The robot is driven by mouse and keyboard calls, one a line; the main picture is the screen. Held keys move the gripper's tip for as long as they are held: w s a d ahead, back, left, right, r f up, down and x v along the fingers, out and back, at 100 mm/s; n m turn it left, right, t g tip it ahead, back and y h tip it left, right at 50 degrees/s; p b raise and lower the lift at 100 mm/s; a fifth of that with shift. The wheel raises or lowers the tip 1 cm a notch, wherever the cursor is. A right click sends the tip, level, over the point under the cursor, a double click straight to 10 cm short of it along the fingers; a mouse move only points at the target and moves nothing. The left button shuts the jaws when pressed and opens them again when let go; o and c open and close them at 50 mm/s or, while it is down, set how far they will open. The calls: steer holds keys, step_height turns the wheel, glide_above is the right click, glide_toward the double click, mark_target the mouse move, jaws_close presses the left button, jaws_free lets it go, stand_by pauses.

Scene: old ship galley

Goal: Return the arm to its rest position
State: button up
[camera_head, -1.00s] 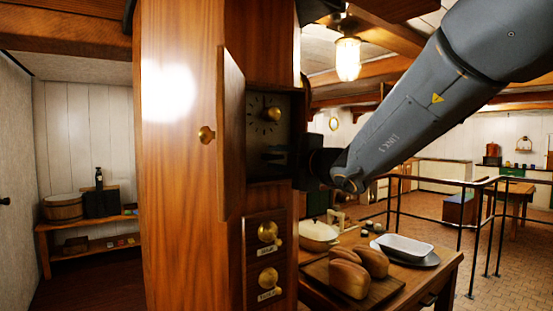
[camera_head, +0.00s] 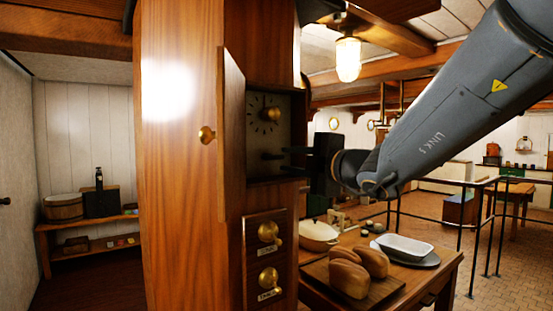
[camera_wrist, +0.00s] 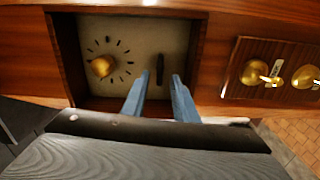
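My gripper (camera_head: 280,159) is at the right side of an open recess in a tall wooden cabinet (camera_head: 185,150). In the wrist view my gripper (camera_wrist: 160,90) has its two blue-grey fingers apart, with nothing between them. Beyond the fingertips is a pale panel (camera_wrist: 130,30) with a dial and a brass knob (camera_wrist: 103,66). A dark upright slot or lever (camera_wrist: 160,68) is on the panel, in line with the gap between the fingers. I cannot tell how close the fingertips are to the panel.
The cabinet's open door (camera_head: 231,140) stands left of the recess. Brass knobs (camera_head: 268,232) sit below it. A lamp (camera_head: 348,60) hangs above.

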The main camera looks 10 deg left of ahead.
steer(key=s+d+f+n+g+h+b, duration=0.2)
steer(key=s+d+f+n, duration=0.15)
steer(key=f+n, duration=0.5)
steer(key=s+d+f+n+g+h+b, duration=0.25)
steer(key=d+f+n, duration=0.2)
steer(key=f, duration=0.75)
steer(key=s+d+f+n+g+h+b, duration=0.1)
steer(key=s+d+f+n+g, duration=0.15)
steer(key=f+n, duration=0.6)
steer(key=s+d+f+n+g+h+b, duration=0.1)
steer(key=s+d+f+n+h+b, duration=0.1)
steer(key=s+d+f+n, duration=0.2)
steer(key=s+d+f+n+g+h+b, duration=0.1)
steer(key=s+d+f+n+h+b, duration=0.1)
steer(key=d+f+n, duration=0.9)
steer(key=s+d+f+n+g+h+b, duration=0.1)
steer(key=s+d+f+n+h+b, duration=0.1)
steer(key=s+d+f+n+h, duration=0.2)
steer(key=s+d+f+n, duration=0.2)
steer(key=d+f+n, duration=0.1)
steer(key=n, duration=0.1)
steer(key=shift+s+d+f+n, duration=0.25)
steer(key=shift+d+n, duration=0.1)
